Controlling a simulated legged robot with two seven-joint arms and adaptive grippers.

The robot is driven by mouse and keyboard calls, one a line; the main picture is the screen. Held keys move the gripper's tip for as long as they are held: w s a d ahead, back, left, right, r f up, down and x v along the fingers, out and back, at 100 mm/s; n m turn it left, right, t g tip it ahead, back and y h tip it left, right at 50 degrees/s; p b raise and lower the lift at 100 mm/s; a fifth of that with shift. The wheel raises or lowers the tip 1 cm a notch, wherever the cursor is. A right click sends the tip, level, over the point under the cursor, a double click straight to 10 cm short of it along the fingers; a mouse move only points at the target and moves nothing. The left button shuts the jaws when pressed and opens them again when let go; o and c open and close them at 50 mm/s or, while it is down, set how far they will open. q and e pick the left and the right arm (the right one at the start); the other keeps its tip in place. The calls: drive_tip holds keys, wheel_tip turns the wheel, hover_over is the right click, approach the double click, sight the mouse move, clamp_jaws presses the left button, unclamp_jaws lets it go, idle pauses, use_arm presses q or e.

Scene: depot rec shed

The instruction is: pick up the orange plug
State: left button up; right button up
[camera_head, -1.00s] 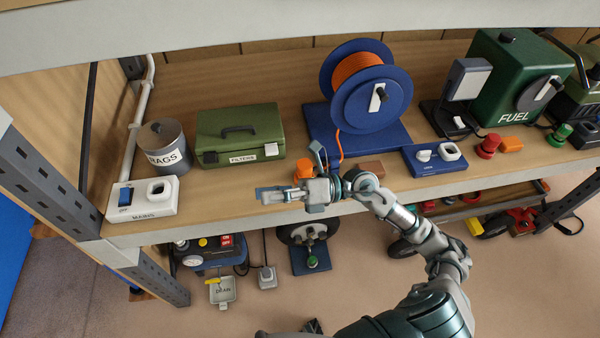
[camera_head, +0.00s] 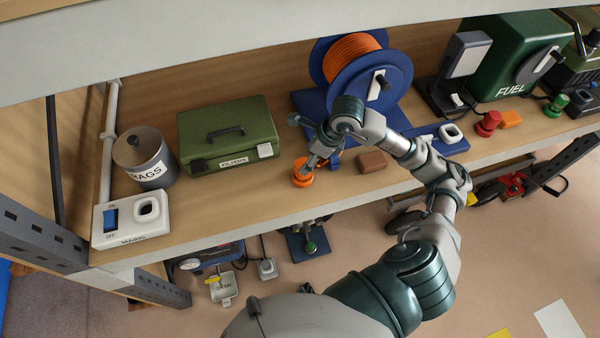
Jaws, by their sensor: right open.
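The orange plug (camera_head: 302,180) stands on the wooden shelf near its front edge, below the cable reel. My right gripper (camera_head: 309,162) reaches in from the right and points down at the plug. Its fingers are open at the plug's top and cover part of it. I cannot tell whether they touch it. My left gripper is not in view.
A brown block (camera_head: 373,162) lies just right of the plug. Behind my arm is the blue reel (camera_head: 347,78) with orange cable. A green filters case (camera_head: 228,137), rags tin (camera_head: 145,158) and white mains box (camera_head: 131,219) stand left. The shelf left of the plug is bare.

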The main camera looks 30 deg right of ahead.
sight(302, 163)
drive_tip(key=f, duration=0.1)
drive_tip(key=w+f, duration=0.1)
drive_tip(key=f, duration=0.1)
drive_tip(key=shift+w, duration=0.25)
drive_tip(key=shift+d+f+p, duration=0.15)
drive_tip(key=shift+d+f, duration=0.05)
drive_tip(key=shift+f, duration=0.35)
drive_tip(key=shift+d+f+p, duration=0.15)
drive_tip(key=shift+f, duration=0.4)
drive_tip(key=x, duration=0.3)
drive_tip(key=shift+w+a+r, duration=0.1)
drive_tip(key=shift+a+r, duration=0.05)
drive_tip(key=shift+a, duration=0.05)
drive_tip(key=shift+w+a+f+p, duration=0.2)
drive_tip(key=shift+a+f+p, duration=0.1)
drive_tip(key=shift+a+f, duration=0.2)
drive_tip(key=shift+a+r, duration=0.1)
drive_tip(key=c, duration=0.4)
drive_tip(key=shift+d, duration=0.35)
drive_tip(key=c, duration=0.8)
drive_tip(key=shift+d, duration=0.1)
drive_tip(key=shift+c, duration=0.3)
drive_tip(key=shift+s, duration=0.1)
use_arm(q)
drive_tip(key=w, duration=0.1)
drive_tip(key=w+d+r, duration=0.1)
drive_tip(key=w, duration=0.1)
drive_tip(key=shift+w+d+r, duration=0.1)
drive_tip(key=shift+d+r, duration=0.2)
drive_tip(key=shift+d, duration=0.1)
